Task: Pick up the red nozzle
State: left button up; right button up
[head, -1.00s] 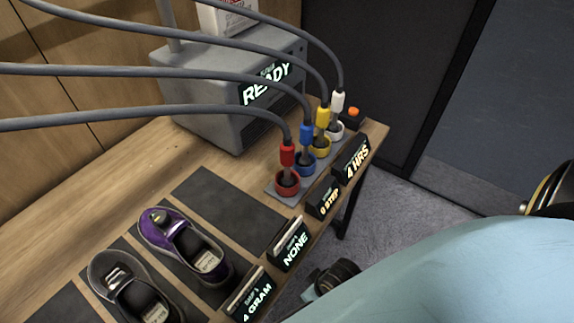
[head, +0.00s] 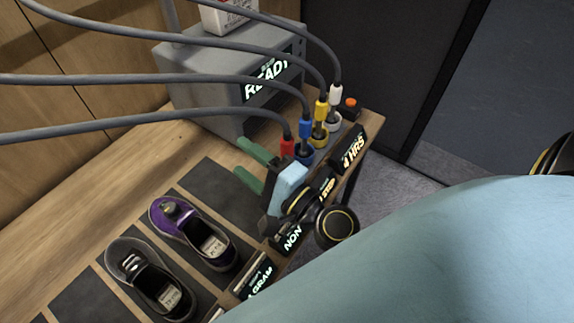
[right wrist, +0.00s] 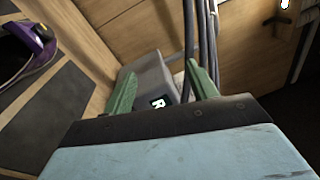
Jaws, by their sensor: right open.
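The red nozzle (head: 288,147) stands upright at the near left end of a row of nozzles, with a grey hose running from its top to the left. Its lower part and its red ring holder are hidden behind my right gripper (head: 246,164). My right gripper is open and empty, its green fingers pointing left and up, just in front of and to the left of the nozzle. In the right wrist view the open fingers (right wrist: 160,92) have grey hoses beyond the right one; I cannot make out the red nozzle there. My left gripper is not in view.
The blue (head: 305,128), yellow (head: 321,110) and white (head: 335,94) nozzles stand behind the red one. A grey machine reading READY (head: 215,95) is at the back. A purple shoe (head: 185,228) and a dark shoe (head: 140,275) sit on black mats. Small label displays (head: 353,150) line the edge.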

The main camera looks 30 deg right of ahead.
aim_at(289, 149)
jog(key=w+d+f+m+g+h, duration=0.1)
jog(key=d+f+m+h, duration=0.1)
jog(key=d+m+h, duration=1.15)
notch_tip(289, 149, down, 7)
jog(key=s+a+m+g+y, duration=0.1)
jog(key=a+m+g+y, duration=0.3)
jog(key=m, duration=0.6)
jog(key=shift+g+h, duration=0.4)
jog(key=shift+h, duration=0.45)
jog(key=x, duration=0.3)
jog(key=d+p+x, duration=0.1)
jog(key=x, duration=0.3)
jog(key=shift+d+f, duration=0.1)
jog(key=shift+x, duration=3.1)
grip_shut()
